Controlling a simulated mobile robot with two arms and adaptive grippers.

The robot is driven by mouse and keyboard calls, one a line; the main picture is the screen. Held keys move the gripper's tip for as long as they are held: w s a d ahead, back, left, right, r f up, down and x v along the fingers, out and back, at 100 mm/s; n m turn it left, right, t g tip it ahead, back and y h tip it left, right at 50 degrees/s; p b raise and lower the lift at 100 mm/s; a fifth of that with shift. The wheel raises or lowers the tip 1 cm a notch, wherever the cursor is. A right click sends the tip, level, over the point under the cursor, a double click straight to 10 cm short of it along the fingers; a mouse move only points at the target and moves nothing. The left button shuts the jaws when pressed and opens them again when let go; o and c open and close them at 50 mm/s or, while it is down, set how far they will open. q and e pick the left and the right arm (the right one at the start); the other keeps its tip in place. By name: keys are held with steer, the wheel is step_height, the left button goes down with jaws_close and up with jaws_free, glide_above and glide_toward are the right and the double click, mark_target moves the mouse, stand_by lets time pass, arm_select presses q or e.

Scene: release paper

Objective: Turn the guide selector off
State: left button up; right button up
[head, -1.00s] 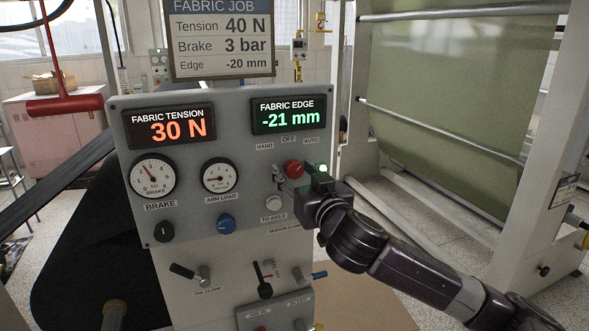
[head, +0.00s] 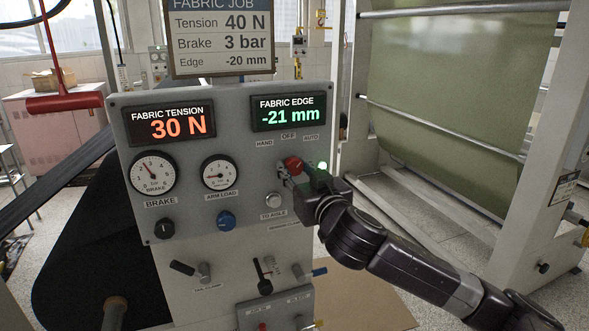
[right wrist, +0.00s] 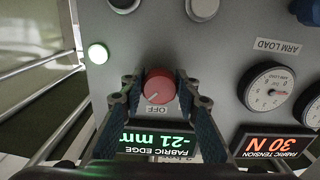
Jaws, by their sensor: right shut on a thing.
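The guide selector is a red round knob (head: 293,165) on the grey control panel, below the HAND, OFF and AUTO labels. My right gripper (head: 299,176) reaches it from the lower right, with a finger on either side. In the right wrist view the knob (right wrist: 157,86) sits between the two dark fingers, which are shut on it. Its pale pointer mark slants down and left there, close to the OFF label; I cannot tell its exact position. The fabric edge display (head: 289,114) reads -21 mm. My left gripper is not in view.
A lit green lamp (head: 322,166) is close to the right of the knob. A white button (head: 274,200) is below it. Gauges, a black knob (head: 164,229) and a blue knob (head: 226,220) are to the left. A fabric frame stands at the right.

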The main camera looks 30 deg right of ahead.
steer(key=n+p, duration=0.1)
steer(key=n, duration=0.3)
steer(key=shift+n+p, duration=0.5)
steer(key=shift+n, duration=1.7)
steer(key=o, duration=1.2)
steer(key=shift+c, duration=0.2)
